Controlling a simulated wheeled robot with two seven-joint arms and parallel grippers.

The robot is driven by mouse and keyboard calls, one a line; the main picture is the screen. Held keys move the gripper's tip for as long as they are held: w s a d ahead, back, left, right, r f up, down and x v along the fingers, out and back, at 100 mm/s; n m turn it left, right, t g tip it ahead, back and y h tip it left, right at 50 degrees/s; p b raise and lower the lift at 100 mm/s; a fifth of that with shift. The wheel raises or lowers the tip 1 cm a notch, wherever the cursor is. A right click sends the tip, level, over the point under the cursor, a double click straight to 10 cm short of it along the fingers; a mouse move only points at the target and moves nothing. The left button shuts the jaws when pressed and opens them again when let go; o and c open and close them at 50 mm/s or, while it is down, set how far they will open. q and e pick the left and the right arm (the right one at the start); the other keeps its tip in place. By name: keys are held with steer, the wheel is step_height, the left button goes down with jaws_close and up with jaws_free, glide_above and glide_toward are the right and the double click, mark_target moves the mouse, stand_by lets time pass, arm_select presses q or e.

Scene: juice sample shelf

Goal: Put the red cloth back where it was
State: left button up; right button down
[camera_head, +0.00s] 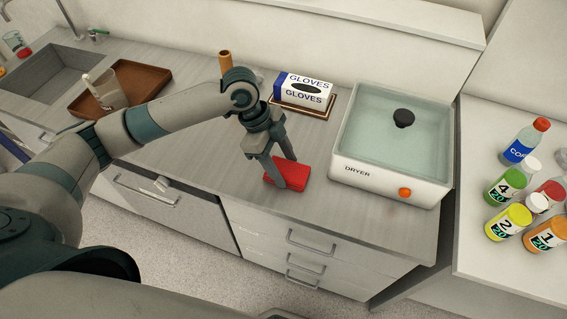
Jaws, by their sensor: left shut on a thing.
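The red cloth (293,177) lies folded and flat on the grey counter, left of the dryer and in front of the glove box. My left gripper (282,182) points down at it with its fingertips at the cloth's left part, and it is shut on the cloth. The fingers hide some of the cloth. My right gripper is not in view.
The dryer (390,181) with its clear lid stands right of the cloth. The glove box (303,92) sits on a tray behind. A brown tray (148,78) and a sink (42,73) are at left. Several bottles (512,190) stand on the right surface.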

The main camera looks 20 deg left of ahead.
arm_select(q)
steer(key=shift+f, duration=0.1)
steer(key=o, duration=1)
steer(key=shift+a+r, duration=0.2)
steer(key=shift+r, duration=0.2)
steer(key=shift+b+v, duration=1.65)
steer(key=shift+v, duration=4)
